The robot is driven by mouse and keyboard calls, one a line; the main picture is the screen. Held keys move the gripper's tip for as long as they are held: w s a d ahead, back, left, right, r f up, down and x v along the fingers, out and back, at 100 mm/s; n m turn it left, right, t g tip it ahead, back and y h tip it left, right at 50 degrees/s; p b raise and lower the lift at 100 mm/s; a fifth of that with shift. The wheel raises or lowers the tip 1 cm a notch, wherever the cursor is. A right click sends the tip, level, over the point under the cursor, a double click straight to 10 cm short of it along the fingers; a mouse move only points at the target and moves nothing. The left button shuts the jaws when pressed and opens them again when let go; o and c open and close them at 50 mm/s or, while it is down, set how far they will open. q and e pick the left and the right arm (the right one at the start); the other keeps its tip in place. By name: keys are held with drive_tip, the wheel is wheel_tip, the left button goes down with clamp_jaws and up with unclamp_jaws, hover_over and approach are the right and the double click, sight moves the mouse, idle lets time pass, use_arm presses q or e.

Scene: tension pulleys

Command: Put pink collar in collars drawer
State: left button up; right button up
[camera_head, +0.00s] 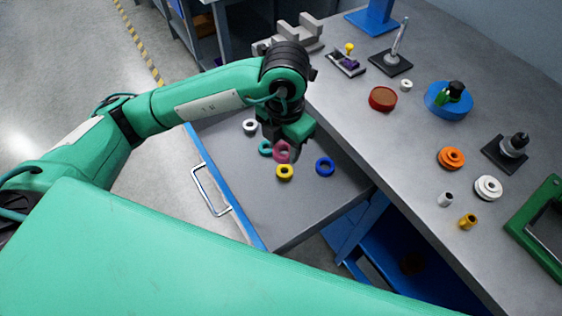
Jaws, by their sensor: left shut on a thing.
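The pink collar (283,154) shows just under my left gripper (282,144), which is shut on it. The gripper points down over the open collars drawer (300,212). The collar is over the drawer floor, between a teal collar and a yellow collar; I cannot tell whether it touches the floor. The gripper's fingers are small and partly hidden by its own body. My right gripper is out of view.
The drawer holds a white collar (250,126), a teal collar (265,148), a yellow collar (285,171) and a blue collar (325,166). The drawer's front part is clear. The workbench (400,150) on the right carries pulleys, small collars and stands.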

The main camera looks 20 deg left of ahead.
use_arm(q)
drive_tip(key=n, duration=0.1)
drive_tip(key=b, duration=0.1)
hover_over(284, 197)
drive_tip(key=shift+n, duration=0.4)
wheel_tip(284, 197, down, 15)
drive_tip(key=shift+f, duration=2.65)
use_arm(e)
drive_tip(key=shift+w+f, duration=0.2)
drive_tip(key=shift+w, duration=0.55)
use_arm(q)
drive_tip(key=shift+f, duration=0.1)
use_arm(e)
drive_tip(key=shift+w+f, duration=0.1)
use_arm(q)
drive_tip(key=o, duration=1.1)
drive_tip(key=shift+c, duration=0.2)
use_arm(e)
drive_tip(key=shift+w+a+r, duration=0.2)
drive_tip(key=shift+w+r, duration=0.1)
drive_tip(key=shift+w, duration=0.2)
